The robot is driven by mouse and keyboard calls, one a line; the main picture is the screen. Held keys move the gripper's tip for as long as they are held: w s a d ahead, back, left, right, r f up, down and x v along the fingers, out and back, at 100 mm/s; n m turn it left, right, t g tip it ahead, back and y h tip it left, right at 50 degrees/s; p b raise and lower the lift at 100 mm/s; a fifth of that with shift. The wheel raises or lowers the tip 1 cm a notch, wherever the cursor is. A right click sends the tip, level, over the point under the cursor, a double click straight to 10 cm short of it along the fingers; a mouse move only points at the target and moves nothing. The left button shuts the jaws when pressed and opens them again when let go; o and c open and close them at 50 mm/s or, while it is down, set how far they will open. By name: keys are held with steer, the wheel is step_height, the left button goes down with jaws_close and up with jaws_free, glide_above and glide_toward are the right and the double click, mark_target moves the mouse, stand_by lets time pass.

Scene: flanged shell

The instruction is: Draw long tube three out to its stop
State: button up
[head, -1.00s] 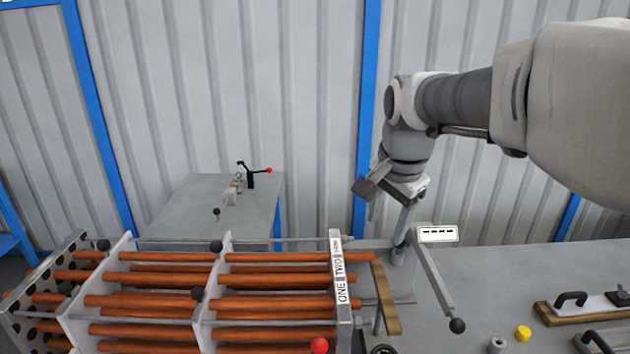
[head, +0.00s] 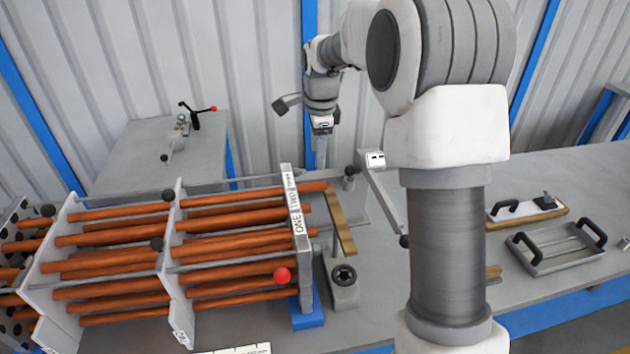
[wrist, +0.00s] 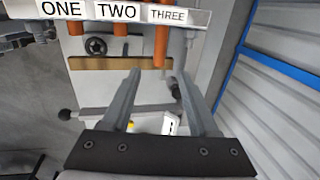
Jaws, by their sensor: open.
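Long tube three is the orange-brown tube at the far side of the rack; its end (head: 316,187) sticks out past the label plate (head: 297,222). In the wrist view tube three (wrist: 160,45) comes out below the THREE label and reaches the wooden bar (wrist: 110,63). Tubes one (wrist: 75,27) and two (wrist: 118,28) stick out less. My gripper (head: 321,160) points down above the end of tube three. In the wrist view its fingers (wrist: 157,76) are apart with nothing between them, and tube three's end lies ahead of the gap.
The wooden bar (head: 341,222) stands just past the tube ends. A grey block with a black knob (head: 344,275) and a lever arm (head: 384,200) are close by. Handled trays (head: 555,248) lie at right.

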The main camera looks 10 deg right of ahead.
mark_target(315, 184)
steer(key=f, duration=0.3)
steer(key=w+f, duration=0.1)
steer(key=f, duration=0.3)
steer(key=w+f, duration=0.1)
steer(key=f, duration=0.3)
steer(key=shift+w+f, duration=0.1)
jaws_close()
stand_by(1.0)
